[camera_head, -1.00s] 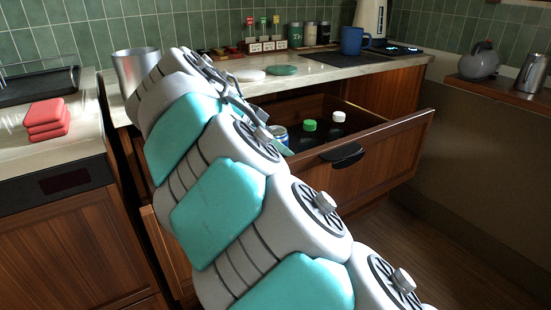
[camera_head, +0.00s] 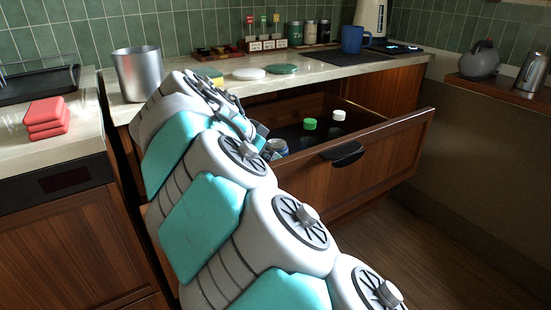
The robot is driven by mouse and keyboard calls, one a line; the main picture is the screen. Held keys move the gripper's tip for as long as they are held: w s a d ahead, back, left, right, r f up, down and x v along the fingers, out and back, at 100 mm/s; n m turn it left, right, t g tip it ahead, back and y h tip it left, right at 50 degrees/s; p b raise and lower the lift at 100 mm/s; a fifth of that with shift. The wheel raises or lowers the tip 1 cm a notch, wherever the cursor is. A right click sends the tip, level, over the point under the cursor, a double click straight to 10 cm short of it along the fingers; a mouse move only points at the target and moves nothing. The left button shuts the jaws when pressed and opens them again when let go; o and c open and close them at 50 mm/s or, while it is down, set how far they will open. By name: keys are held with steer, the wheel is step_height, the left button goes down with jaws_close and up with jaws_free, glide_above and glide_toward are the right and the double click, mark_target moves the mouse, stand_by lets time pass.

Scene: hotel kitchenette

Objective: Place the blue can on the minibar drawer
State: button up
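The minibar drawer (camera_head: 385,158) is pulled open under the counter. A can (camera_head: 277,146) with a silvery top and a bluish side shows at the drawer's left part, partly hidden by my arm and the drawer front. My gripper (camera_head: 260,134) is at the left side of the drawer opening, close beside the can. My arm links hide most of it, so I cannot see whether its fingers touch the can or how far they are apart.
A green-capped bottle (camera_head: 309,130) and a white-capped bottle (camera_head: 337,123) stand in the drawer, right of the can. On the counter are a metal bucket (camera_head: 138,75), a white disc (camera_head: 249,74), a green disc (camera_head: 281,69) and a blue mug (camera_head: 353,40).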

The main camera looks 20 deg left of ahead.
steer(key=shift+r, duration=0.15)
steer(key=v, duration=1.2)
stand_by(1.3)
